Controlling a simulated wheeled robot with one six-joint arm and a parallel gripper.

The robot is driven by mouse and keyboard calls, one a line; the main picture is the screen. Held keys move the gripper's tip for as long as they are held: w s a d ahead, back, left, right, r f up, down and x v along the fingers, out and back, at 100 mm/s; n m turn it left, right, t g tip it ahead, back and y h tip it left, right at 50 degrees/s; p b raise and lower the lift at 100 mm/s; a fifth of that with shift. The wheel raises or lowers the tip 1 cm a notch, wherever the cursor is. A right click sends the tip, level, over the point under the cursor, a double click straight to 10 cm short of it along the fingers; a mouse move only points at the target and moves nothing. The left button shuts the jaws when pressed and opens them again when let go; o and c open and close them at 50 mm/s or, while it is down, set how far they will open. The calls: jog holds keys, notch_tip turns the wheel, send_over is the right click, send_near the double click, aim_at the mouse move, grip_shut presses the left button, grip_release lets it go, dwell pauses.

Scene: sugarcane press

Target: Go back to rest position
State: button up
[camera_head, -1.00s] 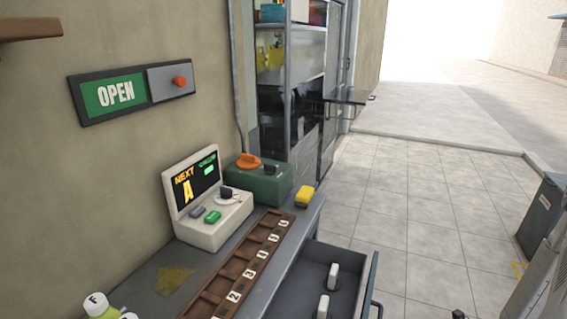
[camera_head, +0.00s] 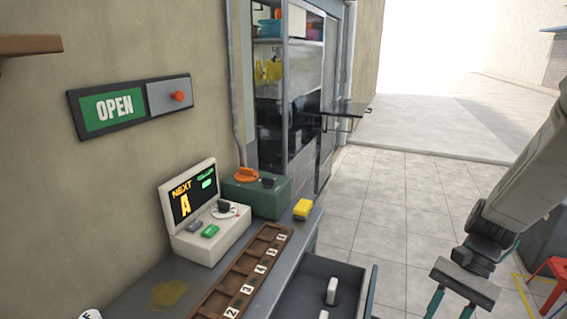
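My gripper (camera_head: 452,305) is at the lower right of the head view, to the right of the open drawer (camera_head: 358,300) and apart from the counter. Its two dark teal fingers point down and stand apart, with nothing seen between them. The fingertips are cut off by the bottom edge of the picture. My arm comes in from the right edge above it.
The drawer juts out. A red stool (camera_head: 549,272) stands at right. Tiled floor (camera_head: 400,190) is clear.

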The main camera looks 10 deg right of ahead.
jog(key=s+a+r+n+t+h, duration=0.3)
jog(key=r+n, duration=0.2)
jog(key=r, duration=0.3)
jog(key=s+a+r+n+t+h, duration=0.3)
jog(key=r+n, duration=0.3)
jog(key=r, duration=0.2)
jog(key=shift+a+h, duration=0.5)
jog(key=shift+a, duration=0.05)
